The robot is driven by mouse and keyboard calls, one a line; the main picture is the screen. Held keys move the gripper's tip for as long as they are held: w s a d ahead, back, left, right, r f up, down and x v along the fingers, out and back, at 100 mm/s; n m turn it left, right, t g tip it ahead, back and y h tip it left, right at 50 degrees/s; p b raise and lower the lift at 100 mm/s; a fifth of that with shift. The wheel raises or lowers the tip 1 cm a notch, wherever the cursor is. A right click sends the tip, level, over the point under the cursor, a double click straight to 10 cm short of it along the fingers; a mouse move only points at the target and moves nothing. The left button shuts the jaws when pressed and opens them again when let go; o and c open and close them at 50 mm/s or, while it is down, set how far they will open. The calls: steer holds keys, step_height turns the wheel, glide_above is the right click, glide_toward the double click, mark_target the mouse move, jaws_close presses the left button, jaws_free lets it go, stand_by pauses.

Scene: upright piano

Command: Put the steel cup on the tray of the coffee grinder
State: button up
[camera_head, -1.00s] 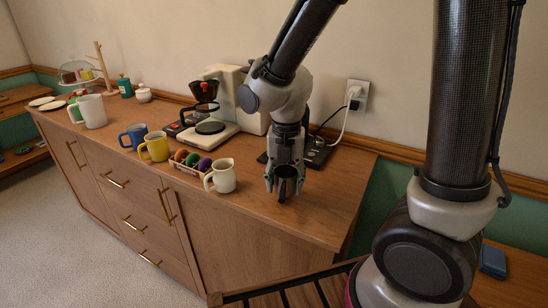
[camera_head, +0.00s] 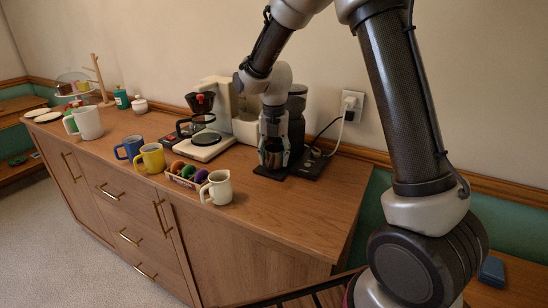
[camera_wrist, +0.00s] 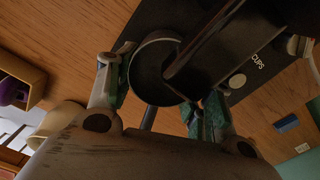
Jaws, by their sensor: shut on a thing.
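The steel cup (camera_head: 273,161) is upright between the fingers of my gripper (camera_head: 274,156), which is shut on it. In the wrist view the cup (camera_wrist: 143,82) shows as a dark round opening, with a green-padded finger on either side. The coffee grinder (camera_head: 296,107) is black and stands just behind and right of the gripper, partly hidden by it. Its black tray (camera_head: 308,167) reaches out at the front, and the cup is over the tray's near left part. The tray (camera_wrist: 245,83) shows lettering in the wrist view. I cannot tell whether the cup touches the tray.
A coffee maker (camera_head: 208,135) stands left of the gripper. A cream jug (camera_head: 218,188), a box of coloured pods (camera_head: 185,176), a yellow mug (camera_head: 151,157) and a blue mug (camera_head: 130,146) line the front. The counter's right end (camera_head: 325,205) is clear. A cord runs to the wall socket.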

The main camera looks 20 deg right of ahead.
steer(key=shift+f, duration=0.3)
steer(key=shift+f, duration=0.1)
steer(key=o, duration=1.1)
steer(key=shift+c, duration=0.2)
